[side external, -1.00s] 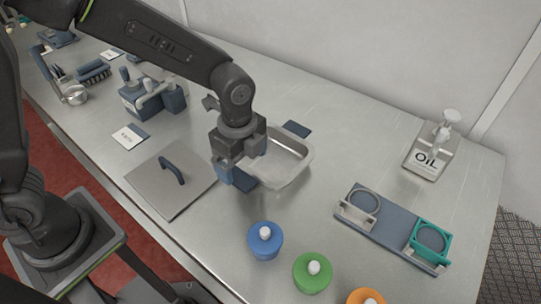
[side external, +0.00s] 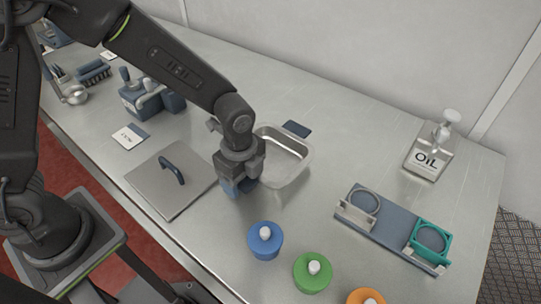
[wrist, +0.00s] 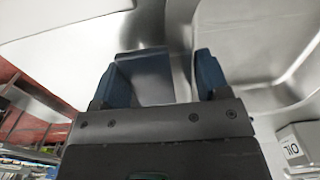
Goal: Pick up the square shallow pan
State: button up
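The square shallow pan (side external: 291,143) is a silver metal tray resting on the steel counter in the side view, with a dark blue handle tab (side external: 297,129) on its far side. My gripper (side external: 236,189) is low at the pan's near-left side and hides the near handle and part of the rim. In the wrist view my gripper (wrist: 163,78) has two blue fingers apart. The flat grey-blue near handle (wrist: 152,75) shows between them, with a gap visible toward the right finger. The pan's wall and floor (wrist: 262,38) fill the right of that view.
A square metal lid (side external: 155,188) with a blue handle lies left of my gripper. A blue-lidded jar (side external: 265,244) and a green-lidded jar (side external: 312,275) stand in front. A holder rack (side external: 392,231) and an oil bottle (side external: 430,158) are to the right.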

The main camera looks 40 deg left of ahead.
jog(key=c, duration=0.7)
jog(key=shift+c, duration=0.5)
jog(key=shift+r, duration=0.15)
